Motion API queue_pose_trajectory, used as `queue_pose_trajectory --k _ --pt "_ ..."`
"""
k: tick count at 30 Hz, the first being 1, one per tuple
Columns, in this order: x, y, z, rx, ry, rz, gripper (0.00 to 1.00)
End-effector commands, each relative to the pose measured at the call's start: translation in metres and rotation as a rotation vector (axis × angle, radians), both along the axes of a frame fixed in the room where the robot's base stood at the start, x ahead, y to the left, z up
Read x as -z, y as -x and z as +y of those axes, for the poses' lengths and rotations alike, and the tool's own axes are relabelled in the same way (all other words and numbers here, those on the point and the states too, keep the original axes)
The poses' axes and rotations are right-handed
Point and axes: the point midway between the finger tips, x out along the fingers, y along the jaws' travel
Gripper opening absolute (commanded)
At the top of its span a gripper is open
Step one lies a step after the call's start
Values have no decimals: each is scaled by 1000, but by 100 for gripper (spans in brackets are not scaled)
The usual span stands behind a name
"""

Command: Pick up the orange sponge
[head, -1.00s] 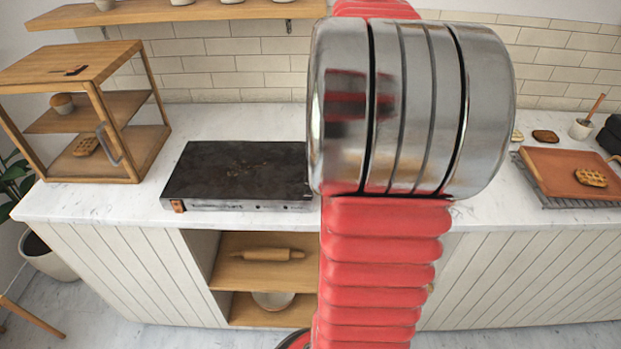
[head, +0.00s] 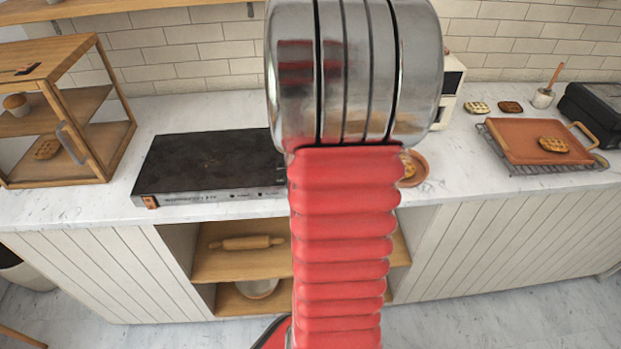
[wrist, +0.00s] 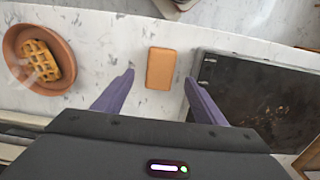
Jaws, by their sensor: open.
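The orange sponge (wrist: 161,68) is a small rounded rectangle lying flat on the pale marble counter in the wrist view. My gripper (wrist: 159,76) shows there as two purple fingers, open and empty. In the picture, the sponge lies between and slightly beyond the fingertips, with counter visible on both sides. I cannot tell how high the fingertips are above it. In the head view my arm hides the sponge and my gripper.
A black griddle (wrist: 262,95) lies right of the sponge in the wrist view; it also shows in the head view (head: 212,160). A terracotta plate (wrist: 14,50) with a waffle (wrist: 40,62) is left. An orange tray (head: 515,150) stands farther right in the head view.

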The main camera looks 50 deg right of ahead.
Motion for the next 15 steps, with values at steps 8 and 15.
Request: queue_pose_trajectory --k 8,15 --pt "12 0 0 0 1 -1 65" --pt "13 0 0 0 0 0 65"
